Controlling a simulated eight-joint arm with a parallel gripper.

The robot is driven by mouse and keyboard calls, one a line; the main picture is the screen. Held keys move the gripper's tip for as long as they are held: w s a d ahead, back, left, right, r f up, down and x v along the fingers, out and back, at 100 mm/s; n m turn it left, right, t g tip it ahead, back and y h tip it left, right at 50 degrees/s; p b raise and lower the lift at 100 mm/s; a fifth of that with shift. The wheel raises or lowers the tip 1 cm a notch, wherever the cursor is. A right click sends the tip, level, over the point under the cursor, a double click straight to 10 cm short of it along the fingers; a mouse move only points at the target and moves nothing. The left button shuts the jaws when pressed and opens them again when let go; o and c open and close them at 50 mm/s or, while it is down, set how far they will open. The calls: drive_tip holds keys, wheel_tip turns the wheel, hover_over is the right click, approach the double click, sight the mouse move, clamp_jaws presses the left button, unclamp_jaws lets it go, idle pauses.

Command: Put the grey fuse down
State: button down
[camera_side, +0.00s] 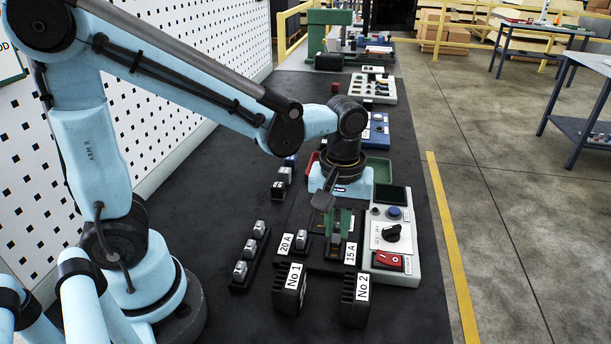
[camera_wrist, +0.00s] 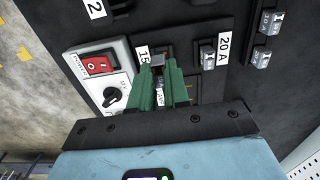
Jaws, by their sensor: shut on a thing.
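My gripper (camera_side: 338,226) has green fingers and points down over the dark fuse board, beside the 15 A label (camera_side: 350,254). In the wrist view the gripper (camera_wrist: 162,78) is shut on a grey fuse (camera_wrist: 159,88), which sits between the green fingertips. A dark block (camera_wrist: 157,60) shows just beyond the fingertips. In the side view the fuse is mostly hidden by the fingers, and I cannot tell whether it touches the board. A fuse (camera_side: 301,240) stands by the 20 A label (camera_side: 286,243), to the left of my gripper.
A rack with several fuses (camera_side: 250,254) lies to the left. Black blocks No 1 (camera_side: 288,290) and No 2 (camera_side: 355,300) stand in front. A white control panel (camera_side: 393,238) with a red switch and a black knob is close on the right. Green and red trays lie behind my gripper.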

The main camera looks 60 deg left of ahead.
drive_tip(key=s+d+r, duration=0.5)
drive_tip(key=s+d, duration=0.1)
drive_tip(key=d, duration=0.1)
drive_tip(key=w+a+r+n, duration=0.1)
drive_tip(key=w+a+n, duration=0.55)
drive_tip(key=w, duration=0.25)
drive_tip(key=w+a+r+n, duration=0.1)
drive_tip(key=w+a+n, duration=0.55)
drive_tip(key=w, duration=0.35)
drive_tip(key=w+a+f+n, duration=0.1)
drive_tip(key=w+a+f, duration=0.1)
drive_tip(key=a, duration=0.4)
drive_tip(key=w+a+f+n, duration=0.1)
drive_tip(key=a+f+n, duration=0.1)
drive_tip(key=a+f, duration=0.2)
drive_tip(key=w+a+f+n, duration=0.2)
drive_tip(key=a+f, duration=0.1)
drive_tip(key=a, duration=0.7)
drive_tip(key=shift+w+a, duration=0.15)
drive_tip(key=shift+w, duration=0.15)
drive_tip(key=shift+a+f, duration=0.3)
drive_tip(key=shift+f, duration=1.8)
drive_tip(key=shift+f, duration=0.15)
